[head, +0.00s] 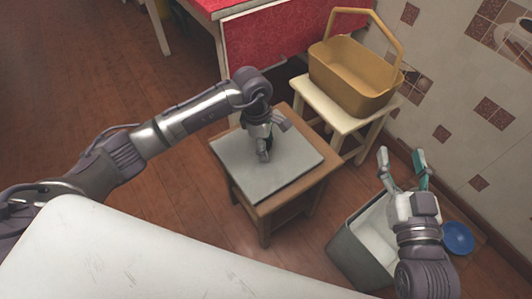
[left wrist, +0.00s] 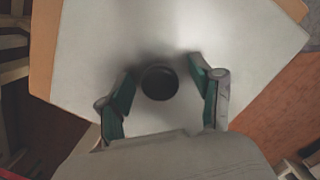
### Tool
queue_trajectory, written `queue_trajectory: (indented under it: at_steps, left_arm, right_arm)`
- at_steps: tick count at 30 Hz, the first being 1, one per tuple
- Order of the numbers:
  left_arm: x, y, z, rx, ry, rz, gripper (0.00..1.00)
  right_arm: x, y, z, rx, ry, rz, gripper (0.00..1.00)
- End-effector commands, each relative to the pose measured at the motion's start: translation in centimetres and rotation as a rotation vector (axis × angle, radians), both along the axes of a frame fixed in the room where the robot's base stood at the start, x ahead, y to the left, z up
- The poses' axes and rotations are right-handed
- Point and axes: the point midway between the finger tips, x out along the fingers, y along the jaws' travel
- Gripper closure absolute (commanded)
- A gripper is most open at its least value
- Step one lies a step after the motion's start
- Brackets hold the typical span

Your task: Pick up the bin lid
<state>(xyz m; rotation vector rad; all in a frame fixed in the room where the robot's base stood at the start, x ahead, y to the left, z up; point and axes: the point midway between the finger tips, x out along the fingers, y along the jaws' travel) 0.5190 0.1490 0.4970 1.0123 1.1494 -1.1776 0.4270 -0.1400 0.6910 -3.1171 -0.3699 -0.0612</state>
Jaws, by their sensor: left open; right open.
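The bin lid (head: 235,155) is a flat, light grey square lying on a small wooden stool (head: 327,170). In the left wrist view, the lid (left wrist: 90,45) has a round dark knob (left wrist: 160,83). My left gripper (head: 272,143) is open over the lid, pointing down. In the left wrist view its fingers (left wrist: 163,70) stand on either side of the knob, with gaps on both sides. My right gripper (head: 401,157) is open and empty, by the grey bin (head: 350,250). The bin is open at the top, partly hidden by my right arm.
A yellow basket (head: 345,75) with a raised handle stands on a cream stool (head: 325,108) behind the lid. A blue bowl (head: 458,238) lies near the tiled wall at the right. A red-covered table (head: 265,50) is at the back. Wooden floor lies open at the left.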

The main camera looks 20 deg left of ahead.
Motion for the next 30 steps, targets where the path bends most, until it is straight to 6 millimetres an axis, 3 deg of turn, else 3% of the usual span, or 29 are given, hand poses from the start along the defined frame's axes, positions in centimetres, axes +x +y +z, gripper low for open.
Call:
queue_trajectory:
  at_steps: [8, 19, 30]
  left_arm:
    - [0.03, -0.02, -0.15, 0.0, -0.001, 0.001, 0.36]
    - [0.02, 0.01, -0.17, 0.0, 0.0, 0.001, 0.98]
    - [0.03, 0.03, 0.08, 0.001, -0.001, 0.001, 1.0]
  right_arm:
    - [0.01, 0.04, 0.29, 0.004, -0.014, 0.001, 0.41]
    - [0.01, 0.05, 0.28, 0.004, -0.013, 0.001, 0.41]
    - [0.02, 0.06, 0.23, 0.002, -0.006, 0.001, 0.41]
